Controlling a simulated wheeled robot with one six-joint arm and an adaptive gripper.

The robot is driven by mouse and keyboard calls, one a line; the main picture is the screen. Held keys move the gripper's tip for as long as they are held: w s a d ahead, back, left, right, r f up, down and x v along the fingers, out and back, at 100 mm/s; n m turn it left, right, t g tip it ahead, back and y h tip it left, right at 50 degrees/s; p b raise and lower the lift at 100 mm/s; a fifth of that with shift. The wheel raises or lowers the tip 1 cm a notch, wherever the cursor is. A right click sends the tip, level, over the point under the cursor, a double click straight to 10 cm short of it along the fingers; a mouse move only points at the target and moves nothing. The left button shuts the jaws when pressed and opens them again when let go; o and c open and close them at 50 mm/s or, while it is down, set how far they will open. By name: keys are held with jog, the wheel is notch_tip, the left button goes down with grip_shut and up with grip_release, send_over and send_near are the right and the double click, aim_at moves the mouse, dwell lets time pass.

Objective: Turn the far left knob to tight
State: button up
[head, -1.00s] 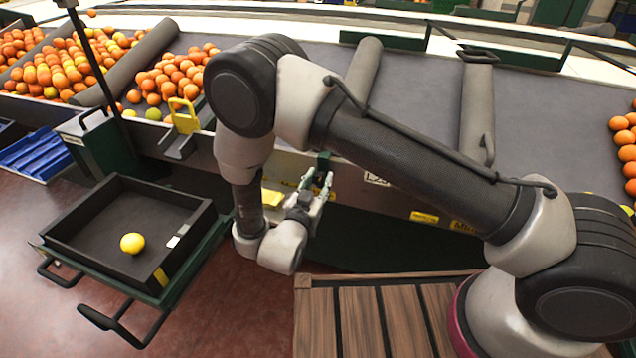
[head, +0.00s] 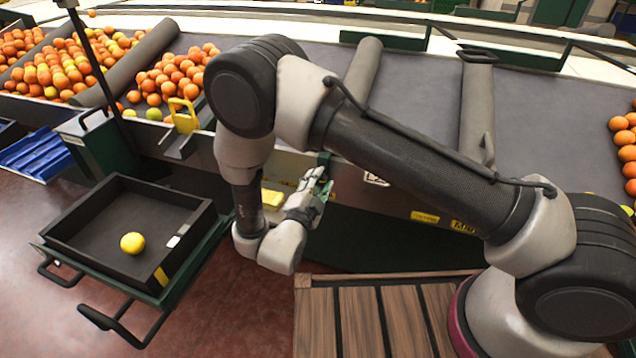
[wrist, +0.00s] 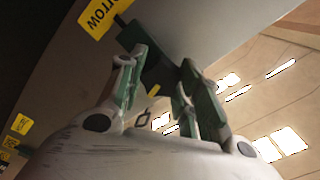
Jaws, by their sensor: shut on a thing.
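The knob is a dark green piece (head: 324,159) on the front side of the conveyor table, just beyond my gripper (head: 318,184) in the head view. In the wrist view it is a dark green block (wrist: 157,70) standing out from the pale panel, between the fingertips of my gripper (wrist: 165,62). The fingers are shut on it, one on each side. The fingers hide part of it, so I cannot read its setting. No other knob shows clearly.
Yellow labels are on the panel, one with partly readable black lettering (wrist: 100,15). A black tray (head: 85,215) with a yellow fruit (head: 132,243) stands on a cart at the left. A wooden slatted platform (head: 362,318) lies below. Oranges (head: 175,78) rest on the conveyor.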

jog(key=shift+s+d+f+m, duration=0.1)
jog(key=shift+f+m, duration=0.05)
jog(key=shift+m, duration=0.55)
jog(key=shift+d+f+m, duration=0.1)
jog(key=shift+m, duration=0.6)
jog(key=o, duration=0.9)
jog(key=shift+o, duration=0.8)
jog(key=shift+a+r, duration=0.1)
jog(key=shift+r, duration=0.05)
jog(key=v, duration=1.2)
